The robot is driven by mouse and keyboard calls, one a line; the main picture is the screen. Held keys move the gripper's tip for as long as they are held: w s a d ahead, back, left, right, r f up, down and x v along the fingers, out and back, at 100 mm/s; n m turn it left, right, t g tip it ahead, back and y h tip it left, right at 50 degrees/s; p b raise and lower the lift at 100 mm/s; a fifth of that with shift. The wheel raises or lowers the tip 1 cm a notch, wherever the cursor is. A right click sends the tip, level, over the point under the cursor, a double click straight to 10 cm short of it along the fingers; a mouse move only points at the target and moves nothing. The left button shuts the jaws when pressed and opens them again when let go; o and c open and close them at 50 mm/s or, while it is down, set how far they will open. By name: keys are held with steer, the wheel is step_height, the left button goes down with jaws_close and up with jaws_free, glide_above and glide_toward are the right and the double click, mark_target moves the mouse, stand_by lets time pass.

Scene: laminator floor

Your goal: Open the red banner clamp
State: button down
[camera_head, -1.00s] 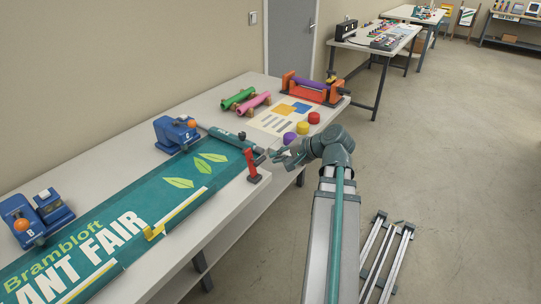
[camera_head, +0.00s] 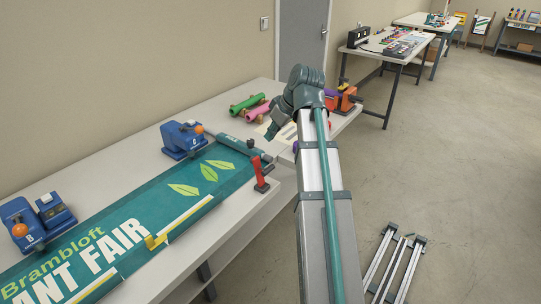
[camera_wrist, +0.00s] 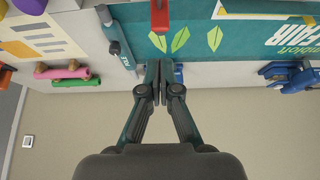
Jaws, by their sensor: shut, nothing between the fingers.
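The red banner clamp (camera_head: 261,174) stands upright at the near edge of the table, by the right end of the green "Plant Fair" banner (camera_head: 150,205). In the wrist view the red clamp (camera_wrist: 159,16) is at the top edge, partly cut off, beside the banner (camera_wrist: 225,35). My gripper (camera_head: 272,131) is in the air beyond the clamp and apart from it, pointing down. In the wrist view my gripper (camera_wrist: 166,82) has its fingers together and empty, in front of the banner's back edge.
A teal roller bar (camera_head: 238,144) lies at the banner's right end. Blue devices (camera_head: 183,138) sit along its back edge. Green and pink rolls (camera_head: 250,106) lie farther back. My arm hides part of the table's far end. A metal frame (camera_head: 397,265) lies on the floor.

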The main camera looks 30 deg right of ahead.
steer(key=p, duration=0.1)
glide_above(262, 168)
steer(key=f, duration=0.8)
steer(key=shift+w+a+f, duration=0.1)
steer(key=shift+w, duration=0.3)
steer(key=shift+s+d+f+p, duration=0.25)
steer(key=shift+s+f, duration=0.2)
steer(key=shift+f, duration=0.15)
steer(key=shift+s+d+f+p, duration=0.15)
steer(key=shift+s+f+p, duration=0.1)
steer(key=shift+s+f, duration=0.25)
steer(key=shift+s+d+f, duration=0.2)
steer(key=shift+s+f, duration=0.05)
steer(key=shift+f, duration=0.25)
